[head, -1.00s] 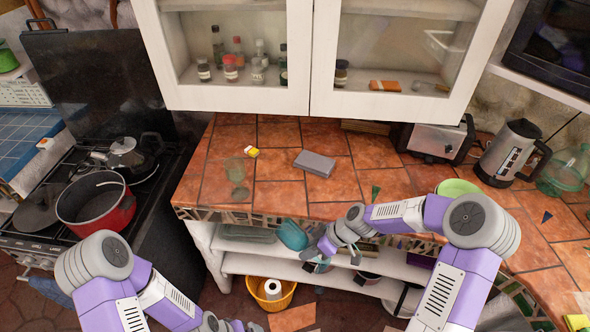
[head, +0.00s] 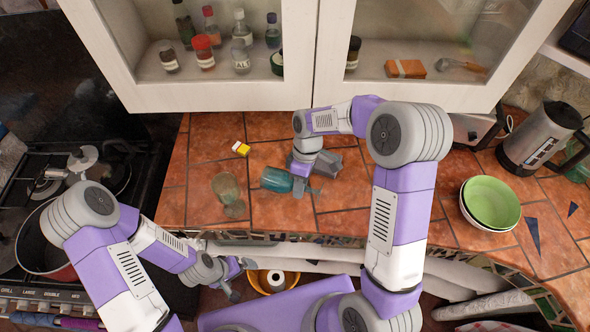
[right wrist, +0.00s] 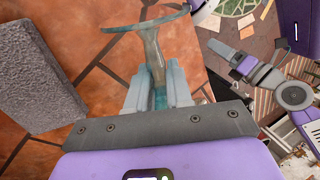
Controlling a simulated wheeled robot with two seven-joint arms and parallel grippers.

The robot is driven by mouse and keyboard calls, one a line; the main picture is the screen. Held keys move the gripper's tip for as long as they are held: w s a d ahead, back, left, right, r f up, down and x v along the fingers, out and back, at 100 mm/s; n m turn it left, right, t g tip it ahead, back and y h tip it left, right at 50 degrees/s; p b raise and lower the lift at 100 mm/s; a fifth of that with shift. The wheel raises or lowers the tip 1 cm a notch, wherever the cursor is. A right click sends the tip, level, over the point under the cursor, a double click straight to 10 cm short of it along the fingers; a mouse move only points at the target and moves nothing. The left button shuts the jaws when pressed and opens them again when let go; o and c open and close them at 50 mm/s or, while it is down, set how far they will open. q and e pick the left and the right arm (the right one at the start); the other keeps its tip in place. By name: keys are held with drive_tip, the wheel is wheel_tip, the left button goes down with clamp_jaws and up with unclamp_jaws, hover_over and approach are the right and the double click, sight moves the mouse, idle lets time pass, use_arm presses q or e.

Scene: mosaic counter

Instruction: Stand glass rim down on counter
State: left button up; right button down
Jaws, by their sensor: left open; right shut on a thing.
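A teal see-through glass (head: 276,180) is in my right gripper (head: 299,183), over the tiled counter (head: 275,218). In the head view it lies sideways, its body pointing left. The right wrist view shows a round flat end (right wrist: 147,23) and a narrow stem, with the teal part between the fingers. The gripper partly hides it, and I cannot tell whether it touches the tiles. A second, pale greenish stemmed glass (head: 227,187) stands upright on the counter to its left. My left gripper (head: 241,279) is open and empty, low in front of the counter.
A grey block (head: 327,162) lies close behind my right gripper. A yellow packet (head: 241,148) lies behind the pale glass. Green and white bowls (head: 491,203) and a kettle (head: 540,138) stand at right. A cabinet (head: 220,97) overhangs the back. Tiles at front centre are bare.

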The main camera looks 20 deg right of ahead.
drive_tip(key=shift+s+f+b, duration=0.4)
drive_tip(key=shift+f+b, duration=0.05)
drive_tip(key=shift+w+f+b, duration=0.15)
drive_tip(key=shift+f+b, duration=1.05)
drive_tip(key=shift+f, duration=0.45)
drive_tip(key=shift+f+b, duration=0.3)
drive_tip(key=shift+f, duration=0.1)
drive_tip(key=c, duration=0.9)
unclamp_jaws()
drive_tip(key=shift+c, duration=0.2)
drive_tip(key=p+v, duration=0.7)
drive_tip(key=v, duration=0.3)
drive_tip(key=shift+p, duration=0.4)
